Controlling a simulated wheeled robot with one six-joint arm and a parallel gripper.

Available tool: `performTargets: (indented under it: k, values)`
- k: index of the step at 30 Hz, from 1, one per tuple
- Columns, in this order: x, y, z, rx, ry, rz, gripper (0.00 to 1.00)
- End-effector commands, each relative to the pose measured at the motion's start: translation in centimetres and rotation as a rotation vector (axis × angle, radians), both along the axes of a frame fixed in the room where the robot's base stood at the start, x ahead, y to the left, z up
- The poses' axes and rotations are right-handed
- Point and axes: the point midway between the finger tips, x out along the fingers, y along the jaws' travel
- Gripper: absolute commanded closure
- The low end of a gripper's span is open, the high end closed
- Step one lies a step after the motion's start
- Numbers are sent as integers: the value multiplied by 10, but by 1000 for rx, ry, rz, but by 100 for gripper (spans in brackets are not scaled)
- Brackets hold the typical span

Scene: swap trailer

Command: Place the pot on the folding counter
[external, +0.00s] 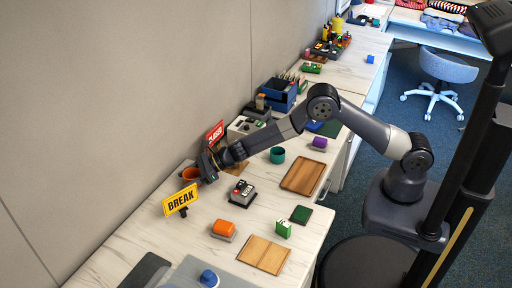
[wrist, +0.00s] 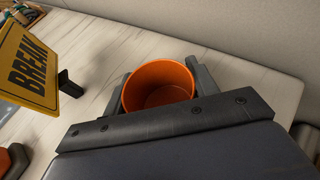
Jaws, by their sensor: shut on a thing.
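An orange pot (external: 190,174) is at the wall side of the white marbled counter (external: 147,222), behind the yellow BREAK sign. In the wrist view the round open pot (wrist: 160,94) sits between the two dark fingers, its inside empty. My gripper (external: 203,169) is shut on it; the fingers (wrist: 157,68) flank its sides. The pot looks upright. I cannot tell whether its base touches the counter or is slightly above it. I cannot tell which part of the counter folds.
The BREAK sign (external: 181,200) stands close to my gripper. A teal cup (external: 277,155) stands farther back. Bare counter shows left of the sign.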

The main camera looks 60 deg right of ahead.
Motion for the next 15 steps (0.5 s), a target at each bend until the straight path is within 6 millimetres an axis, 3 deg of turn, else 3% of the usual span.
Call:
performTargets:
  k: [8, 9, 15]
  values:
    - [0, 0, -5, -1, -1, 0, 67]
    - [0, 0, -3, -1, -1, 0, 42]
    - [0, 0, -3, -1, 1, 0, 25]
